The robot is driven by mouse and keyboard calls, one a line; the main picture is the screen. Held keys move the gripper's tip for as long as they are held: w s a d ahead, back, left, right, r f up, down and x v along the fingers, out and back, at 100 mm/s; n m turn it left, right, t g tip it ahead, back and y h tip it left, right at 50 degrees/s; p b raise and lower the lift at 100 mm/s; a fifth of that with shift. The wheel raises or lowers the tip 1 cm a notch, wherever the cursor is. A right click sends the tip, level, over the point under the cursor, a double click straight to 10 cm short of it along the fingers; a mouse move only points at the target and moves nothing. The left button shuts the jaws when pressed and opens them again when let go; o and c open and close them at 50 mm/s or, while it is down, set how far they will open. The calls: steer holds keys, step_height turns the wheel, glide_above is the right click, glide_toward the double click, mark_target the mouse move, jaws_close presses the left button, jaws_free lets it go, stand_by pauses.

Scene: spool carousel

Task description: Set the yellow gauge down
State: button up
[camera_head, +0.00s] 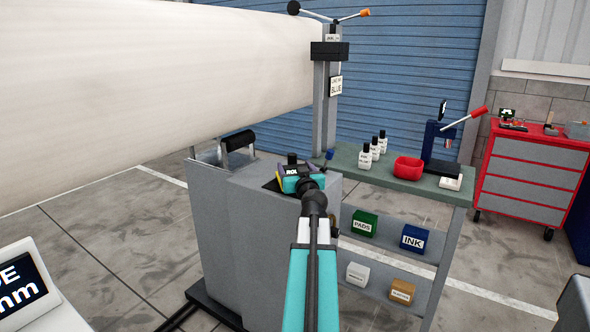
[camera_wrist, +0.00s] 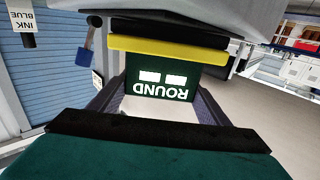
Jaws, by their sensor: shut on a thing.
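My gripper (camera_wrist: 160,84) is shut on the yellow gauge (camera_wrist: 168,47), with a dark finger on either side of it in the wrist view. The gauge shows a yellow strip and a dark green face with two white windows and the word ROUND upside down. In the head view my gripper (camera_head: 293,172) is over the top of a grey cabinet (camera_head: 262,240). The gauge is mostly hidden there by my gripper and wrist. I cannot tell whether it touches the cabinet top.
A huge pale roll (camera_head: 150,90) spans the upper left. A red tool cabinet (camera_head: 530,180) stands farther right.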

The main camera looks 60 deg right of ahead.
stand_by(0.3)
steer(key=o, duration=1.6)
steer(key=shift+o, duration=0.2)
steer(key=shift+b+v, duration=0.45)
steer(key=shift+v, duration=2.65)
steer(key=shift+a+b, duration=0.15)
steer(key=shift+b, duration=0.55)
steer(key=shift+s+a+b, duration=0.1)
steer(key=shift+b, duration=0.2)
steer(key=b+v, duration=0.3)
steer(key=b, duration=0.3)
steer(key=shift+b, duration=0.5)
